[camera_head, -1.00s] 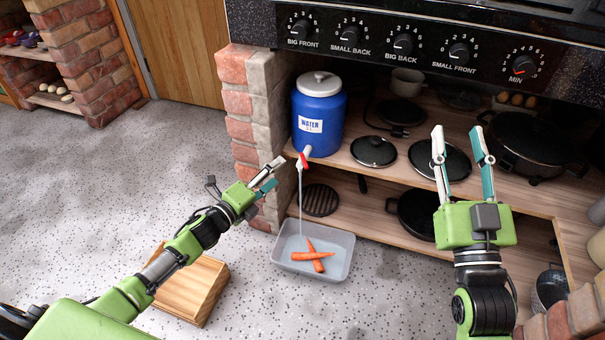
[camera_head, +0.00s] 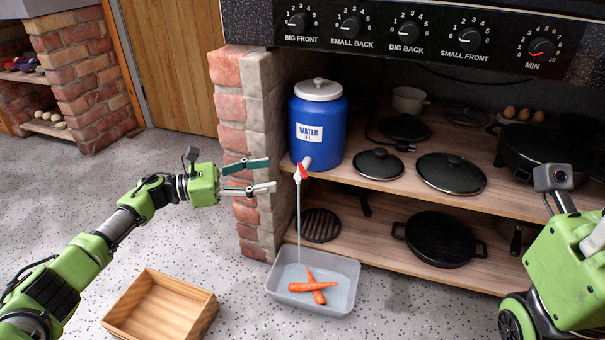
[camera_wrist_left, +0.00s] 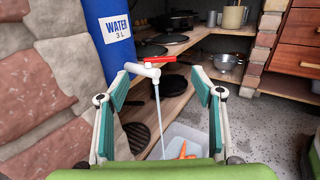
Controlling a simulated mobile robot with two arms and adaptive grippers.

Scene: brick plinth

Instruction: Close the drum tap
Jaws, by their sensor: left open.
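The blue water drum (camera_head: 318,130) with a white lid stands on the upper shelf. Its white tap (camera_head: 299,175) with a red lever (camera_head: 304,169) sticks out over the shelf edge, and water runs from it into a clear tub (camera_head: 350,268) holding carrots (camera_head: 312,287). My left gripper (camera_head: 267,175) is open, just left of the tap and apart from it. In the left wrist view the red lever (camera_wrist_left: 160,59) and tap (camera_wrist_left: 142,70) show ahead between the open fingers (camera_wrist_left: 160,85). My right arm is at the lower right; its fingers are out of the picture.
A brick pillar (camera_head: 228,125) stands right behind my left gripper. Pan lids (camera_head: 451,173) lie on the upper shelf and a black pan (camera_head: 440,240) on the lower one. A wooden box (camera_head: 160,305) is on the floor.

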